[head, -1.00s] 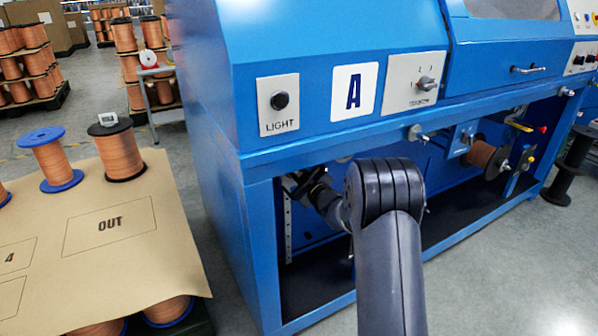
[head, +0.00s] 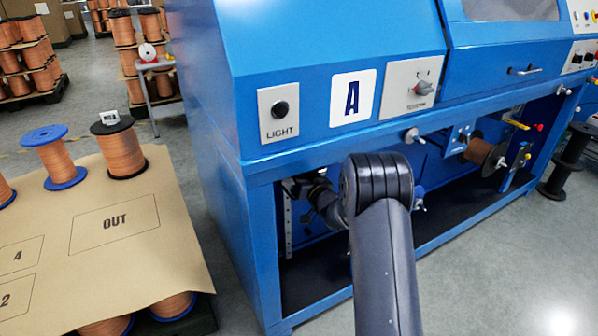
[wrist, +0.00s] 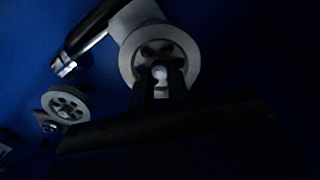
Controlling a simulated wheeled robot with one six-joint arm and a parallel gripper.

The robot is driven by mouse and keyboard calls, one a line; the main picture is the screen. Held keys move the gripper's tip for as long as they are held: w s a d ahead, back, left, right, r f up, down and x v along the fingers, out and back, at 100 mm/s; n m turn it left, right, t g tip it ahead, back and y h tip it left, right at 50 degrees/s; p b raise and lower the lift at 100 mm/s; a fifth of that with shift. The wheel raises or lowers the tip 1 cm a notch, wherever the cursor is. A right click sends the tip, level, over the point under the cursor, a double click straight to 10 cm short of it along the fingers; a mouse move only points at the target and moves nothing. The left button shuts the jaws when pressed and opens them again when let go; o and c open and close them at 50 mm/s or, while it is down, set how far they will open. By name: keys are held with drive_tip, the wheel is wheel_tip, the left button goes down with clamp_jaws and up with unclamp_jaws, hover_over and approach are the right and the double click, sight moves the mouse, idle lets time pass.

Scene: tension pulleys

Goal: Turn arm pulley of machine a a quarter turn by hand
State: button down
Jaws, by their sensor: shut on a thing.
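Machine A is the blue cabinet with the "A" plate (head: 353,97). My arm reaches into its open lower bay, where the head view hides my gripper and the pulley. In the wrist view, a round grey pulley (wrist: 160,34) with several dark holes sits at the end of a grey arm piece. My gripper (wrist: 161,79) is in front of it, with its two dark fingers shut on the pulley's middle, around the pale hub. The exact contact is too dark to make out.
A smaller pulley (wrist: 68,105) is at lower left in the wrist view, and a dark cylinder with a metal end (wrist: 84,37) is at upper left. The bay's blue frame surrounds my arm.

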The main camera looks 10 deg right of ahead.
drive_tip(key=shift+m+p, duration=1.4)
drive_tip(key=shift+m, duration=2.8)
drive_tip(key=c, duration=1.3)
unclamp_jaws()
drive_tip(key=shift+c, duration=0.2)
drive_tip(key=p+v, duration=0.1)
drive_tip(key=v, duration=0.9)
drive_tip(key=shift+s+d, duration=0.15)
drive_tip(key=shift+s, duration=0.2)
